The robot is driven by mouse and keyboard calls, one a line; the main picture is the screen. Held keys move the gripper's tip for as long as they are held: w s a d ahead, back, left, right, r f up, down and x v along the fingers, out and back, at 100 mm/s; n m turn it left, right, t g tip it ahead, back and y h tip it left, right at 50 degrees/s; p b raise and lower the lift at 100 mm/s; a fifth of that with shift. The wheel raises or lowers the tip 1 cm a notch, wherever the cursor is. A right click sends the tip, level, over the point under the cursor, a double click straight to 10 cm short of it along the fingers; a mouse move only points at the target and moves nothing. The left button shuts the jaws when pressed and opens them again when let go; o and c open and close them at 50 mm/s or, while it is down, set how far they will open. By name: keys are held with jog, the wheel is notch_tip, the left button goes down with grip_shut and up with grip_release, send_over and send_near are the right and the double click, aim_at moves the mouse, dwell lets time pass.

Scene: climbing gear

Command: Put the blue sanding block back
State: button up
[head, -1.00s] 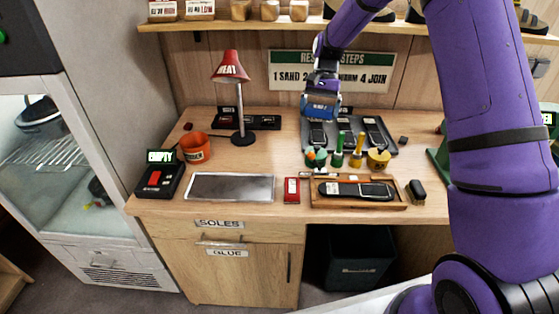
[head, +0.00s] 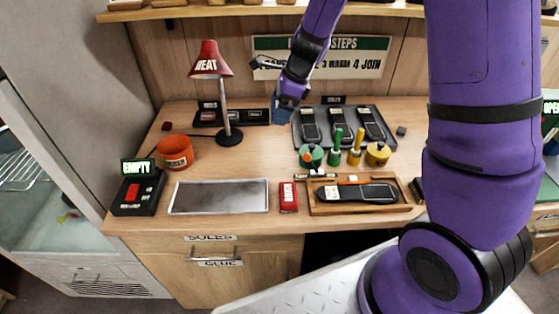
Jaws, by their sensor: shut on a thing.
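The blue sanding block (head: 281,108) is in my gripper (head: 287,98), which is shut on it. The gripper holds it above the back of the bench, just left of the grey tray of soles (head: 345,144). The gripper partly hides the block. A low black rack (head: 236,126) with small labels stands at the back left, behind the red lamp, just left of the held block. A reddish block shows at its left end; the lamp stem covers part of the rack.
The red HEAT lamp (head: 209,62) stands in front of the rack. Several green and yellow pots with brushes (head: 336,155) stand before the sole tray. An orange pot (head: 176,152), a metal plate (head: 219,196) and a wooden tray (head: 402,207) holding a sole are nearer.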

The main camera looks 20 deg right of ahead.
aim_at(276, 163)
notch_tip(276, 163, down, 18)
jog(key=shift+r, duration=0.25)
dwell(0.3)
jog(key=shift+f, duration=0.25)
